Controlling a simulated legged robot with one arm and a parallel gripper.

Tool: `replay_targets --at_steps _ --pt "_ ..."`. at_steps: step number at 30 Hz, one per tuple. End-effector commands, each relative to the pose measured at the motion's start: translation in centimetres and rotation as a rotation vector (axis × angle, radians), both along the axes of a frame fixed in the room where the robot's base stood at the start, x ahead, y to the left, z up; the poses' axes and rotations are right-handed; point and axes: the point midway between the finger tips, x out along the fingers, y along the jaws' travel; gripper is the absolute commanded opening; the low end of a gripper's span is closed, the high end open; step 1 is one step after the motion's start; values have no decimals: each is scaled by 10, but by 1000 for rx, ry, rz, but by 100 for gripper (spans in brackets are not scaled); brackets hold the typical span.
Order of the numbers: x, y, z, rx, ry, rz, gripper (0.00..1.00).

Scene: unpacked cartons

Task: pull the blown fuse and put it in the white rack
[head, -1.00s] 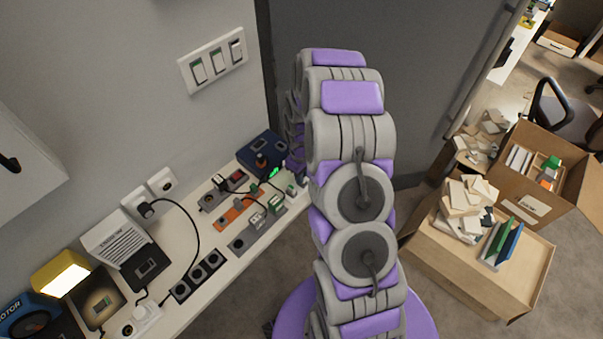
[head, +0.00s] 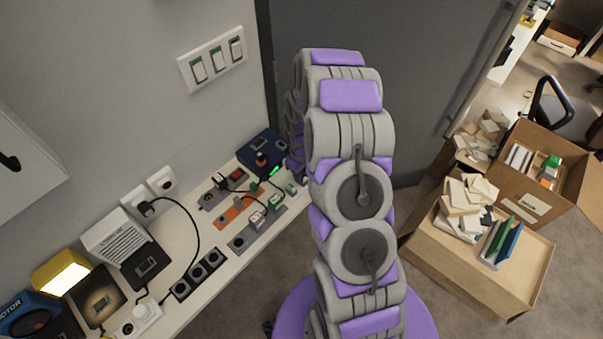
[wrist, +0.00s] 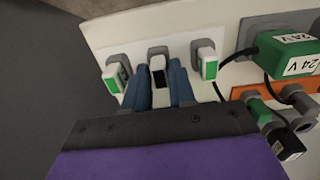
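In the wrist view, a fuse with a black window (wrist: 157,75) stands at a grey holder between two fuses with green windows, one on the left (wrist: 115,78) and one on the right (wrist: 208,62). My gripper (wrist: 159,80) has its two blue fingers on either side of the black-windowed fuse. I cannot tell whether they press on it or leave a small gap. In the head view, my arm hides the gripper and most of these fuses. I cannot make out a white rack for certain.
A green 24 V block (wrist: 285,52) with a black cable sits right of the fuses, near an orange strip (wrist: 302,90). In the head view, the white bench (head: 225,268) carries several devices along the wall. Open cartons (head: 480,265) stand on the floor at the right.

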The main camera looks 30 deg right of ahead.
Motion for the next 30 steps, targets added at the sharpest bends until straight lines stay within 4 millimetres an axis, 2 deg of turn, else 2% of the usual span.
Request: replay_targets --at_steps 1,6,13,17,23,30 --pt "0 0 0 0 0 0 30" --pt "0 0 0 0 0 0 45" --pt "0 0 0 0 0 0 45" --pt "1 0 8 -1 -1 0 45" --pt "1 0 44 -1 -4 0 45" --pt "2 -1 98 -1 -6 0 45"
